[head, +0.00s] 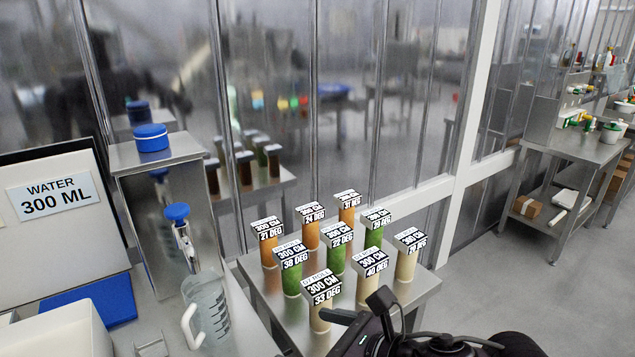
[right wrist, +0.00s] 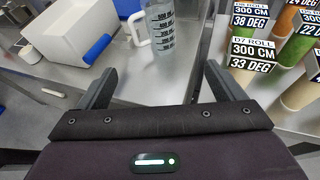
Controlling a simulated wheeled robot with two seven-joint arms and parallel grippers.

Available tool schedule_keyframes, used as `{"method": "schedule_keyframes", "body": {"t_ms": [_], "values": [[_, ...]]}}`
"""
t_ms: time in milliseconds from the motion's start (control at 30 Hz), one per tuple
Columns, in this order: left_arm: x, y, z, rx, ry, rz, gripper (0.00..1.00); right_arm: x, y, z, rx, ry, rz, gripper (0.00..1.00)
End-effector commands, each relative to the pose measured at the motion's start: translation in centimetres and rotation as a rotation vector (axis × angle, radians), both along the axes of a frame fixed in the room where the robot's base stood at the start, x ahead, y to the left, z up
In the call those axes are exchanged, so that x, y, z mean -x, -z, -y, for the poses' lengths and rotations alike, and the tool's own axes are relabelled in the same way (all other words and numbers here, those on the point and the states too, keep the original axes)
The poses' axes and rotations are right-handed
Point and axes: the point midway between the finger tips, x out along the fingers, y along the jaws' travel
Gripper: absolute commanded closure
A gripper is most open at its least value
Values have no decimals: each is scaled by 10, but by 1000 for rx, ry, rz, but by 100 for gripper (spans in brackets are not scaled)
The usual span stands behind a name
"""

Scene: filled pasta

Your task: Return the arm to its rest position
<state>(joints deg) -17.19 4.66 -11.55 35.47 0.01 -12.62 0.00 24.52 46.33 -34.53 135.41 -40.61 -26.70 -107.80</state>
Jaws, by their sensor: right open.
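My right gripper (head: 362,312) shows at the bottom of the head view, in front of the table with the rolls. In the right wrist view its two fingers are spread wide and nothing is between them (right wrist: 160,85). A clear measuring jug (head: 208,312) with a white handle stands on the steel counter, under a blue-topped tap; it also shows in the right wrist view (right wrist: 162,30), beyond the fingers. My left gripper is not in view.
Several labelled rolls, orange, green and cream, stand upright on a steel table (head: 425,283). The nearest roll (head: 320,317) is marked 33 DEG. A white bin (head: 60,333) and a blue board (head: 95,297) lie at left. A glass partition stands behind.

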Motion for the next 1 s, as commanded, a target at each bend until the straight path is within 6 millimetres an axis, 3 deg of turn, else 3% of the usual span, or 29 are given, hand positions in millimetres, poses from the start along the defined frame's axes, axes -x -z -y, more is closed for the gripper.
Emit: {"method": "schedule_keyframes", "body": {"t_ms": [367, 567, 667, 767, 900, 1000], "values": [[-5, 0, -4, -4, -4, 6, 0, -13, -2, 5, -300, 301, -293, 11], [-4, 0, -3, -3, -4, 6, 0, -24, 7, 25, -591, 600, -582, 11], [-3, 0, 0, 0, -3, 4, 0, -27, 22, 46, -796, 821, -780, 11], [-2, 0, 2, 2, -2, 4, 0, -24, 50, 79, -1074, 1133, -1029, 11], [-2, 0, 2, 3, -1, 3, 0, 1, 100, 128, -1464, 1605, -1306, 11], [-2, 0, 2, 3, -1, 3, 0, 26, 130, 154, -1687, 1896, -1406, 11]]}}
